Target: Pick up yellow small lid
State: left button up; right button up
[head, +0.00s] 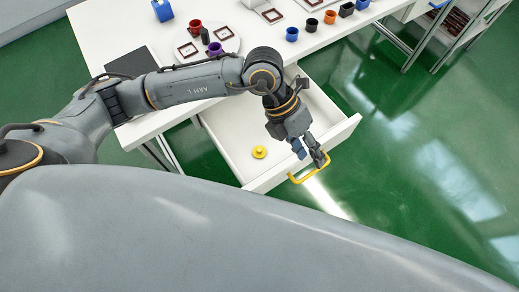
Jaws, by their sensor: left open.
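The small yellow lid (259,152) is a round piece with a raised knob. It lies on the floor of the open white drawer (222,130), near the drawer's front panel. My left gripper (311,162) is open and points down over the front edge of the drawer, at the yellow handle (299,179). It is to the right of the lid and apart from it. Whether the fingers touch the handle, I cannot tell. My right gripper is not in view.
The white table (105,32) above the drawer holds several cups, small frames, a round plate and a dark mat (132,62). A blue container (162,10) stands at the back left. The green floor (400,130) is clear on the right. My left arm passes over the table.

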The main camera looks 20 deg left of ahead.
pick_arm(q)
jog(key=w+a+f+n+t+y, duration=0.1)
jog(key=w+a+y, duration=0.2)
jog(key=a, duration=0.3)
jog(key=w+a+f+t+y, duration=0.1)
jog(key=w+a+f+y, duration=0.15)
jog(key=a, duration=0.45)
jog(key=p, duration=0.1)
send_over(259, 149)
jog(key=shift+y, duration=0.45)
jog(key=f, duration=0.7)
jog(key=shift+w+d+f, duration=0.1)
jog(key=shift+w+f, duration=0.25)
jog(key=shift+w, duration=0.05)
jog(key=f, duration=0.2)
jog(key=s+f+p, duration=0.1)
jog(key=f, duration=0.1)
jog(key=shift+p, duration=0.3)
jog(key=shift+w+f, duration=0.1)
jog(key=shift+f, duration=0.6)
jog(key=c, duration=0.8)
